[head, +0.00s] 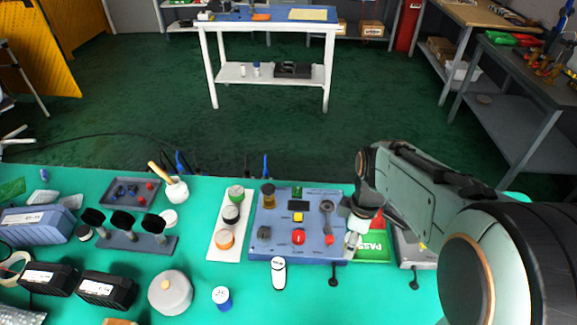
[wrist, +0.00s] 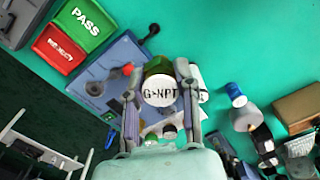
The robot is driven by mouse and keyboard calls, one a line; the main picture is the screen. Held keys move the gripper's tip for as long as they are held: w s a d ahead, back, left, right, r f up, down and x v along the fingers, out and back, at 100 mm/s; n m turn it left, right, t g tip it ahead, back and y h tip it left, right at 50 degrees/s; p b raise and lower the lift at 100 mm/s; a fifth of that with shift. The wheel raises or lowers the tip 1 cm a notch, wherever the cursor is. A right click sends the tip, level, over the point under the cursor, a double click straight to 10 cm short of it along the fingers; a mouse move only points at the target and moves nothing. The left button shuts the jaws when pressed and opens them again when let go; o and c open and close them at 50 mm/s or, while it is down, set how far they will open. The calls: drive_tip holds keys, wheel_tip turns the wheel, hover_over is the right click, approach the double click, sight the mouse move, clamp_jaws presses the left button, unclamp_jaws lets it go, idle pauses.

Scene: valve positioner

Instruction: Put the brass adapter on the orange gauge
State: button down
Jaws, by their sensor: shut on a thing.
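My gripper (wrist: 158,88) is shut on the brass adapter. The adapter shows a white round face (wrist: 159,93) lettered "G>NPT" and a dark brass side beyond it. In the head view my gripper (head: 353,240) is over the right edge of the blue panel, and the adapter cannot be made out clearly. The orange gauge (head: 225,239) is the nearest of three round gauges on a white board, left of the blue panel, well to the left of my gripper. Nothing shows on top of it. In the wrist view I cannot make out the orange gauge.
The blue panel (head: 262,247) carries knobs, buttons and a brass-coloured cylinder (head: 268,192). The green PASS tray (head: 372,250) is beside my gripper. A white bottle (head: 279,274) stands before the panel. A grey lidded pot (head: 170,291) and a blue-white bottle (head: 221,297) stand nearer.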

drive_tip(key=w+a+n, duration=0.2)
drive_tip(key=a+n, duration=0.3)
drive_tip(key=a, duration=0.9)
drive_tip(key=n, duration=0.2)
hover_over(224, 237)
drive_tip(key=f, duration=1)
drive_tip(key=shift+s+d, duration=0.2)
drive_tip(key=shift+w+a+f, duration=0.2)
drive_tip(key=shift+w+f, duration=0.1)
drive_tip(key=shift+f, duration=1.5)
drive_tip(key=shift+f, duration=0.1)
drive_tip(key=c, duration=0.8)
unclamp_jaws()
